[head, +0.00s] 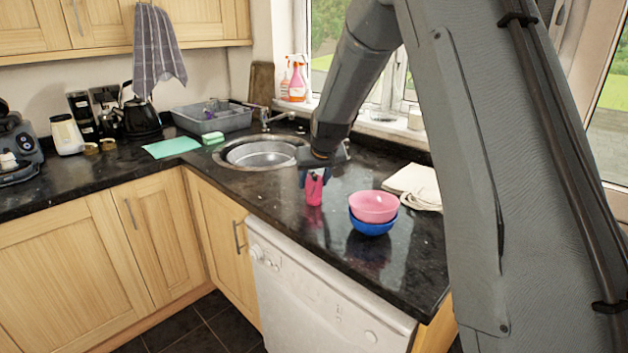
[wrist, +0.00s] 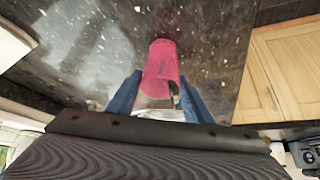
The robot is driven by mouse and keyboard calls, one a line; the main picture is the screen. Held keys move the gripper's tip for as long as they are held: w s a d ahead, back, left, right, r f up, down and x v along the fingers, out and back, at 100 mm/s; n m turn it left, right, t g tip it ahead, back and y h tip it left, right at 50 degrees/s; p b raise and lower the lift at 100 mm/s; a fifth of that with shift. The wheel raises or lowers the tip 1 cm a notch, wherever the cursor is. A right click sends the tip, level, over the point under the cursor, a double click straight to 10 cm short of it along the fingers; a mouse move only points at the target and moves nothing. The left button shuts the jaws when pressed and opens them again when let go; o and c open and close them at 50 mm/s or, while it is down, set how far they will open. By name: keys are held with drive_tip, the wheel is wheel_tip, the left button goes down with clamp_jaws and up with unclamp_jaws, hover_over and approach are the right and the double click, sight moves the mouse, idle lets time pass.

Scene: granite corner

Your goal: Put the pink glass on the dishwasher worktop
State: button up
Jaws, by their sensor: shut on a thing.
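The pink glass (head: 314,190) is upright at the dark worktop (head: 330,247) above the white dishwasher (head: 318,304), between the sink and the bowls. My gripper (head: 314,175) comes down over it from above, and its blue fingers are shut on the glass. In the wrist view the pink glass (wrist: 161,62) sits between the two blue fingertips of my gripper (wrist: 160,88). The far end of the glass is at or very near the speckled surface; I cannot tell whether it touches.
A pink bowl (head: 373,206) stacked in a blue bowl (head: 372,227) stands close to the right of the glass. A folded cloth (head: 415,185) lies behind them. The round sink (head: 262,153) is at the left. Bare worktop lies in front of the glass.

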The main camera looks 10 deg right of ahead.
drive_tip(key=shift+f, duration=0.1)
drive_tip(key=o, duration=1.1)
drive_tip(key=shift+r, duration=0.3)
drive_tip(key=b+v, duration=0.2)
drive_tip(key=v, duration=0.9)
drive_tip(key=shift+s+r, duration=0.25)
